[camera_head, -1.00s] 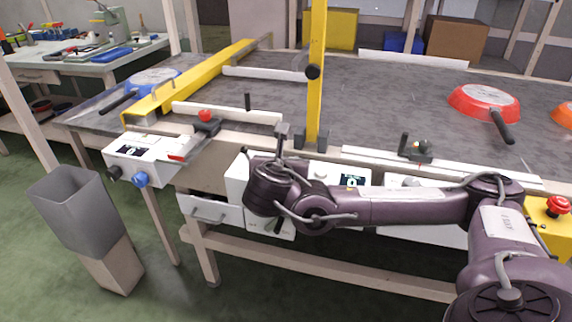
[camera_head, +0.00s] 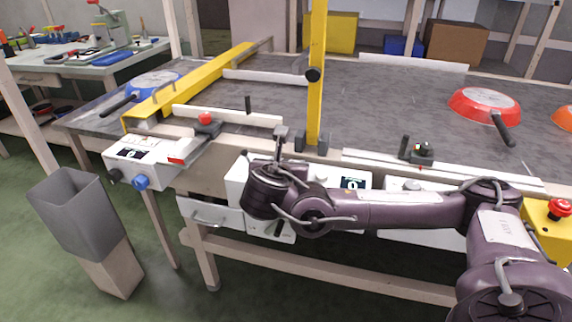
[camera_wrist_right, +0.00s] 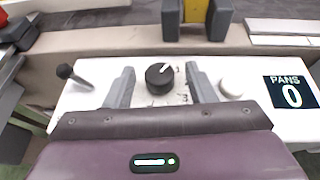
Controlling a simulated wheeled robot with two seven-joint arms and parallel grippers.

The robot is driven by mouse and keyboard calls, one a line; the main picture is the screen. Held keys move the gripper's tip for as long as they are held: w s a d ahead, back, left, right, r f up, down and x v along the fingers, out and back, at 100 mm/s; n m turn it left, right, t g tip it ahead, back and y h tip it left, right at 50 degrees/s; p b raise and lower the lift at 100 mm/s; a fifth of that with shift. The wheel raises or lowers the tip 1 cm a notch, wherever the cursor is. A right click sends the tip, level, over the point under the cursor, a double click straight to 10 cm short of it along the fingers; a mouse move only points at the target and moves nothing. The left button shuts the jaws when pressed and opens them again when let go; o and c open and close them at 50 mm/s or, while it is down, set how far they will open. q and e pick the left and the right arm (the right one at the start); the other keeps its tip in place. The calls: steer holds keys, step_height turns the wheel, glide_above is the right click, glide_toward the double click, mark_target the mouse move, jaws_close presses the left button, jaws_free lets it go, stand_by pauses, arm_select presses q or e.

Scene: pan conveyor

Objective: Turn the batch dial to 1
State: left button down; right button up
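The batch dial (camera_wrist_right: 160,78) is a round black knob with a white pointer line on the white control panel (camera_wrist_right: 275,125). Its pointer leans up and slightly right in the right wrist view. My right gripper (camera_wrist_right: 160,71) is open, with one grey finger on each side of the dial and a visible gap to both. It also shows in the head view (camera_head: 281,136), where my arm hides the dial. The display (camera_wrist_right: 291,93) on the panel reads PANS 0. My left gripper is not in view.
A black-knobbed lever (camera_wrist_right: 66,72) and a round white button (camera_wrist_right: 231,88) flank the dial. A yellow post (camera_head: 317,75) stands behind. A red pan (camera_head: 484,105) and a blue pan (camera_head: 152,80) lie on the conveyor (camera_head: 400,95). A red stop button (camera_head: 559,207) is at right.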

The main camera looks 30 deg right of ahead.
steer(key=v, duration=0.7)
steer(key=shift+s+a+p, duration=0.25)
steer(key=shift+a+p, duration=0.05)
steer(key=shift+p, duration=0.15)
steer(key=shift+r, duration=0.15)
